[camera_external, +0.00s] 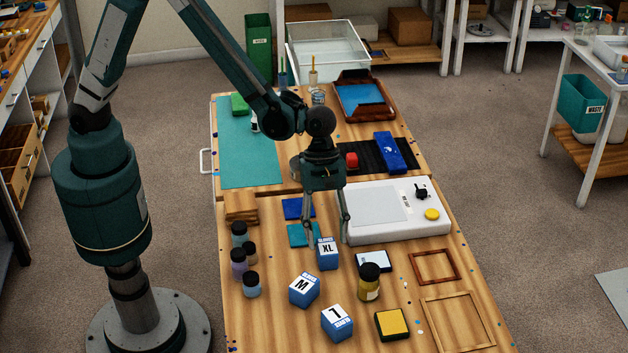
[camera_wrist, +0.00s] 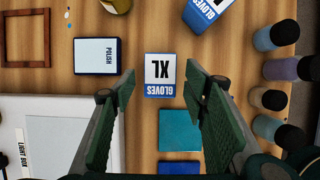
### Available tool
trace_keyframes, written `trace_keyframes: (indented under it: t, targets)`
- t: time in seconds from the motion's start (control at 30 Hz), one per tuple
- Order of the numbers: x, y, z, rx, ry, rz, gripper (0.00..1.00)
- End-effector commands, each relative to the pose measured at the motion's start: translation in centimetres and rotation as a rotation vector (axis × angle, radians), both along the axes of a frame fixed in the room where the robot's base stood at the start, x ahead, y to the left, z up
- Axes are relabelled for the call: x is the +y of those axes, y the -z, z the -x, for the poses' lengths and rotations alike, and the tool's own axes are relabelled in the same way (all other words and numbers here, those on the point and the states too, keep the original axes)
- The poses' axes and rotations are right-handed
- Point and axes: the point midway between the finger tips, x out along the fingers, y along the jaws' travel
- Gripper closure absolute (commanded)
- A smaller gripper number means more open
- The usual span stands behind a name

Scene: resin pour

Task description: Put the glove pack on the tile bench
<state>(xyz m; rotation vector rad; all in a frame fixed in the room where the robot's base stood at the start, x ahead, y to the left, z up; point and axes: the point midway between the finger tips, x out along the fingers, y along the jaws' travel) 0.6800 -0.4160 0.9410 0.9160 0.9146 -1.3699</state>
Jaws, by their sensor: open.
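A blue-and-white glove pack marked XL (camera_external: 328,254) stands upright on the wooden bench (camera_external: 262,325); its label also shows in the wrist view (camera_wrist: 159,70). My gripper (camera_external: 327,236) is open and pointing down just above this pack. In the wrist view the pack shows between and just beyond the open fingertips. Nothing is held. A glove pack marked M (camera_external: 304,290) and another with a one-character label (camera_external: 337,323) stand nearer the front. A teal tile (camera_external: 302,235) and a blue tile (camera_external: 298,208) lie behind the XL pack. Which surface is called the tile bench is not marked.
A white light box (camera_external: 375,225) lies right of my gripper. Several dark-capped jars (camera_external: 239,262) stand at left. A polish box (camera_external: 374,261), yellow jar (camera_external: 369,288) and wooden frames (camera_external: 435,266) are at right. The teal mat (camera_external: 245,155) has bare room.

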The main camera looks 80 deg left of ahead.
Motion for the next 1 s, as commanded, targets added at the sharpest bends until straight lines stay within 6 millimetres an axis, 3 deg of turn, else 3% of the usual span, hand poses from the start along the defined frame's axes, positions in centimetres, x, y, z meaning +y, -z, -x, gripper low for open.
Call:
trace_keyframes:
  t: [0.53, 1.0]
  targets:
    - [2.6, -6.2, 0.0, 0.0, -0.001, 0.0, 0.55]
    - [3.2, -7.6, 0.0, 0.0, -0.001, 0.0, 0.55]
